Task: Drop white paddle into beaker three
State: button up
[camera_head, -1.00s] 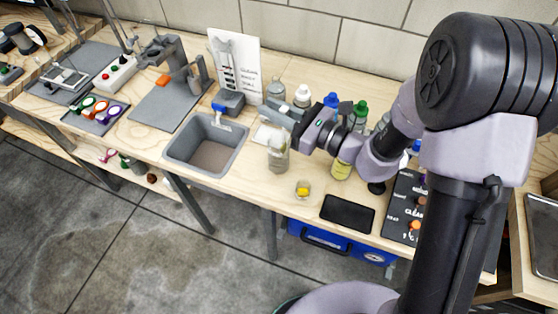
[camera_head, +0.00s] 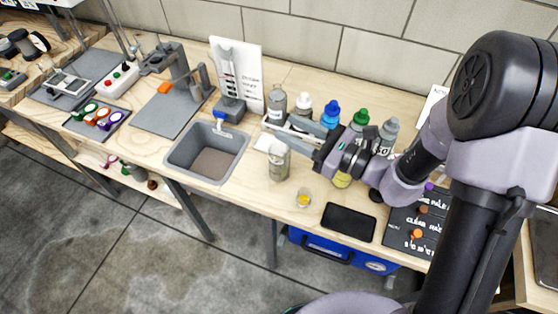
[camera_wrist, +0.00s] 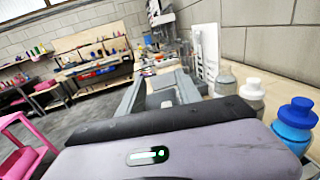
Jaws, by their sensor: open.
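My gripper (camera_head: 277,122) is open and points left over the back of the bench, among the bottles. In the wrist view its two grey fingers (camera_wrist: 160,90) stand apart with nothing clear held between them. A clear, pale-topped container (camera_head: 279,162) stands upright just in front of the fingers; I cannot tell whether it is a beaker. I cannot make out a white paddle or a beaker marked three. Several coloured ring-shaped handles lie on a dark tray (camera_head: 120,113) at the left; none is clearly white.
A grey sink (camera_head: 238,150) lies left of the gripper. A bottle row includes a white-capped bottle (camera_head: 303,103), blue-capped bottle (camera_head: 330,115) and green-capped bottle (camera_head: 360,119), close to my wrist. A small yellow-filled dish (camera_head: 303,199) and black slab (camera_head: 348,222) are in front.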

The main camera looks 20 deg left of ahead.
jog(key=p+v, duration=0.2)
jog(key=v, duration=1)
jog(key=shift+d, duration=0.2)
jog(key=s+a+r+n+g+h, duration=0.1)
jog(key=s+r+n+g+h, duration=0.2)
jog(key=s+n, duration=0.35)
jog(key=s+r+n+g+h, duration=0.2)
jog(key=s+n+g+h, duration=0.25)
jog(key=s, duration=0.25)
jog(key=d+r+n+t+h, duration=0.5)
jog(key=d+r+t+h, duration=0.1)
jog(key=d+t+h, duration=0.2)
jog(key=shift+d+n, duration=0.4)
jog(key=shift+d, duration=0.45)
jog(key=shift+s+d, duration=0.1)
jog(key=shift+s, duration=0.05)
